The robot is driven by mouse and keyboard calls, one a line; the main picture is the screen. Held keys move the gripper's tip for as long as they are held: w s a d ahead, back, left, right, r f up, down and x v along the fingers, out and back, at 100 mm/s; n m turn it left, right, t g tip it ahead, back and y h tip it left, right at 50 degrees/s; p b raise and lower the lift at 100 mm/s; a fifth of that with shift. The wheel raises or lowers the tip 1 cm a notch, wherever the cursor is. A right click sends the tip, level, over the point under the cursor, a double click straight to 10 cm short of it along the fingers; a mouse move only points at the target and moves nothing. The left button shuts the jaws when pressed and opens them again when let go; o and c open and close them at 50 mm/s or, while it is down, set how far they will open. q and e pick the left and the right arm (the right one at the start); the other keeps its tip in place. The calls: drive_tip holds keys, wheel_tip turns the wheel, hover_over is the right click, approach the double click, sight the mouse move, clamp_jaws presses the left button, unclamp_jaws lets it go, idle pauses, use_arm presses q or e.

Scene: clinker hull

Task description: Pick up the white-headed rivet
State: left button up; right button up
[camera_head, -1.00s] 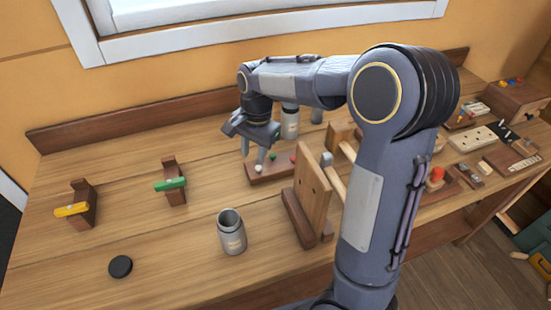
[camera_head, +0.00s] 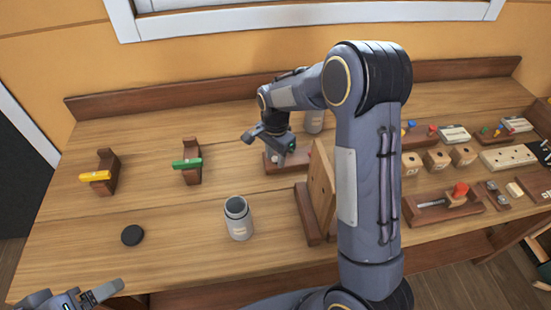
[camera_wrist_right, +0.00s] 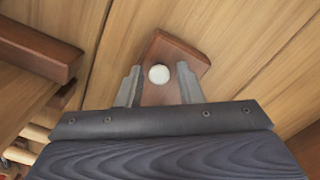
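The white-headed rivet (camera_wrist_right: 159,74) shows in the right wrist view as a round white head on the end of a dark brown wooden rack (camera_wrist_right: 180,52). My right gripper (camera_wrist_right: 158,86) is open, with one finger on each side of the white head and a visible gap to both. In the head view the right gripper (camera_head: 279,156) is low over the rack (camera_head: 270,167) and hides the white head. A green spot, possibly another rivet, shows beside it. My left gripper (camera_head: 98,296) is at the bottom left, empty as far as I see; its opening is unclear.
An upright wooden board (camera_head: 321,190) stands just right of the rack. An open grey canister (camera_head: 238,220) stands in front, another grey canister (camera_head: 314,121) behind. A black disc (camera_head: 132,235) and yellow and green clip stands are left. Wooden cubes and trays crowd the right.

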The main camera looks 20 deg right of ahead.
sight(275, 158)
drive_tip(key=shift+f, duration=0.1)
drive_tip(key=shift+c, duration=0.4)
clamp_jaws()
drive_tip(key=shift+r, duration=0.5)
wheel_tip(275, 158, up, 2)
drive_tip(key=shift+r, duration=0.2)
drive_tip(key=s+a+r+b, duration=0.2)
drive_tip(key=s+a+r, duration=0.6)
drive_tip(key=a, duration=0.3)
drive_tip(key=shift+a+r+b, duration=0.35)
drive_tip(key=shift+r, duration=0.5)
